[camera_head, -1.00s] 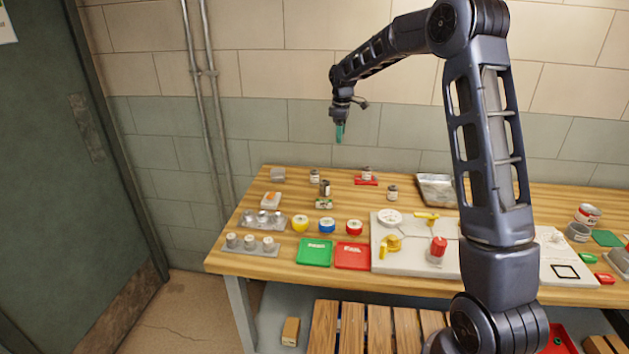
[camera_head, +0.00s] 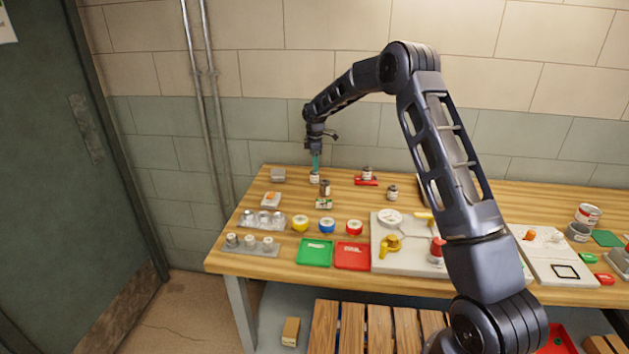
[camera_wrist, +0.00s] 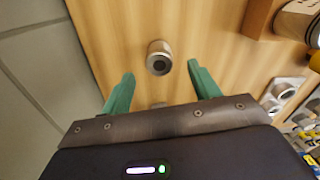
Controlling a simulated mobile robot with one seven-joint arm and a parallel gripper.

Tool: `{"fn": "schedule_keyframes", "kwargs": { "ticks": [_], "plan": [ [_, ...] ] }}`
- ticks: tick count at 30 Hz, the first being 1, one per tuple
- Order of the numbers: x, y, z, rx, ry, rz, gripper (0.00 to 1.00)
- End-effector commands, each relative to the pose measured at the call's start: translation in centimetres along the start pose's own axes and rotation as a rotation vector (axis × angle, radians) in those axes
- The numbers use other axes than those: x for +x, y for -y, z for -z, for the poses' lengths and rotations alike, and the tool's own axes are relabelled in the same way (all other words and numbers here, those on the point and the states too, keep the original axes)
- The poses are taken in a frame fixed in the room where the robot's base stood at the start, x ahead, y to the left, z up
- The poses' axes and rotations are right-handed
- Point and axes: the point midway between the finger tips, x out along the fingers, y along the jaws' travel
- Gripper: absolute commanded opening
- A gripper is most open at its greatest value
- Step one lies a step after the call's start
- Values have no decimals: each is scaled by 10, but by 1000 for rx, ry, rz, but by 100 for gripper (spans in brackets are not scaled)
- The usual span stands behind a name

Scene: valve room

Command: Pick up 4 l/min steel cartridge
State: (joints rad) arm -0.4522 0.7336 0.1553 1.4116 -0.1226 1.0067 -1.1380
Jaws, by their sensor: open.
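My gripper (camera_head: 315,164) is open and points down over the back left of the workbench, with its green fingers just above a small labelled cartridge (camera_head: 314,178). In the wrist view a round steel cartridge (camera_wrist: 158,58) with a dark central hole stands on the wood, ahead of the open fingers (camera_wrist: 160,85). Part of another small object shows between the fingers near the gripper body. Other small cartridges stand nearby: a darker one (camera_head: 325,187), one at a red holder (camera_head: 367,172) and one to the right (camera_head: 392,192). Flow markings are too small to read.
Grey holders (camera_head: 250,246) with metal cylinders, yellow, blue and red round pieces (camera_head: 354,227), and green (camera_head: 314,252) and red trays (camera_head: 352,256) lie toward the front. A white board (camera_head: 405,260) with valve parts is right of them. The wall stands close behind the bench.

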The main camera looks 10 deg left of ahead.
Motion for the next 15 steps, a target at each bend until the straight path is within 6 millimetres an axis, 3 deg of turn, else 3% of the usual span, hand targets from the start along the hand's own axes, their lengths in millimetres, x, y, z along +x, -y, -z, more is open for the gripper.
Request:
{"fn": "schedule_keyframes", "kwargs": {
  "ticks": [8, 15],
  "plan": [
    [19, 0, 1, 1, 0, 1, 61],
    [51, -1, 4, 1, 0, 1, 61]
  ]
}}
